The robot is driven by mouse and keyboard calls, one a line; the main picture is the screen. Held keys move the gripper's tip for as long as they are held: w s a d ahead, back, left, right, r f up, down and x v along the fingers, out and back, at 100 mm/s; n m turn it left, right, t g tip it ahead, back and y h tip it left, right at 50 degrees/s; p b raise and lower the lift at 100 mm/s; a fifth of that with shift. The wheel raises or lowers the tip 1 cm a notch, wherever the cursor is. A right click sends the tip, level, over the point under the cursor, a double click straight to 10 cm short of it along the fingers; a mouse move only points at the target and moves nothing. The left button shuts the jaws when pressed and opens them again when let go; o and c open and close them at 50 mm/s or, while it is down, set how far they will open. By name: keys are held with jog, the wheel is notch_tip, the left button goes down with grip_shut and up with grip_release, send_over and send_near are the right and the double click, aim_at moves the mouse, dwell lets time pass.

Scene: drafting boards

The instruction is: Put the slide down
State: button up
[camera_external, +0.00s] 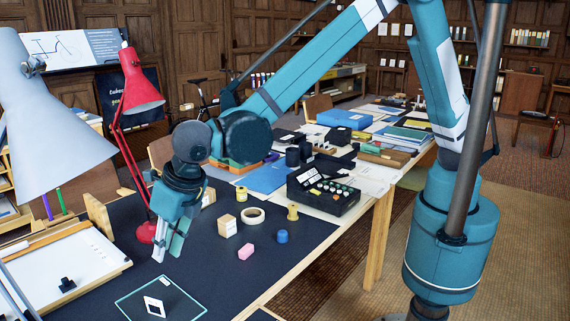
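A small white-framed slide with a dark centre (154,307) is at the front of the dark mat, within the outline of a clear, teal-edged glass plate (190,309). I cannot tell whether it lies flat or is slightly tilted. My gripper (167,257) points down above the mat, up and behind the slide in the picture, clearly apart from it. Its two pale fingers show close together, seen partly from the side. The space between the fingertips is hard to see, and I see no object held there.
A red lamp (138,95) stands just behind my gripper, and a grey lamp (35,130) is at left. A wooden block (227,226), tape roll (253,215), pink eraser (246,252) and blue piece (282,237) lie to the right. A drafting board (75,265) is at left.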

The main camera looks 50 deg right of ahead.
jog(key=w+d+r+m, duration=0.4)
jog(key=d+r, duration=0.1)
jog(key=d, duration=0.6)
jog(key=w+d+r+m, duration=0.4)
jog(key=d+r+m, duration=0.1)
jog(key=d, duration=0.6)
jog(key=w+d+r+m, duration=0.4)
jog(key=w+d+r, duration=0.1)
jog(key=d, duration=0.7)
jog(key=s+d+r+m+t, duration=0.15)
jog(key=d+m, duration=0.35)
jog(key=d, duration=0.6)
jog(key=s+d+r+m, duration=0.25)
jog(key=d+m, duration=0.25)
jog(key=d, duration=0.5)
jog(key=s+d+r+m, duration=0.1)
jog(key=s+d+m, duration=0.3)
jog(key=d, duration=0.7)
jog(key=s+d+f+m+t+h, duration=0.1)
jog(key=s+d+f+m, duration=0.3)
jog(key=s+d+m, duration=0.7)
jog(key=d+m, duration=0.1)
jog(key=d, duration=0.2)
jog(key=shift+d+h, duration=0.4)
jog(key=shift+t, duration=0.25)
jog(key=shift+c, duration=1.4)
jog(key=shift+r, duration=0.1)
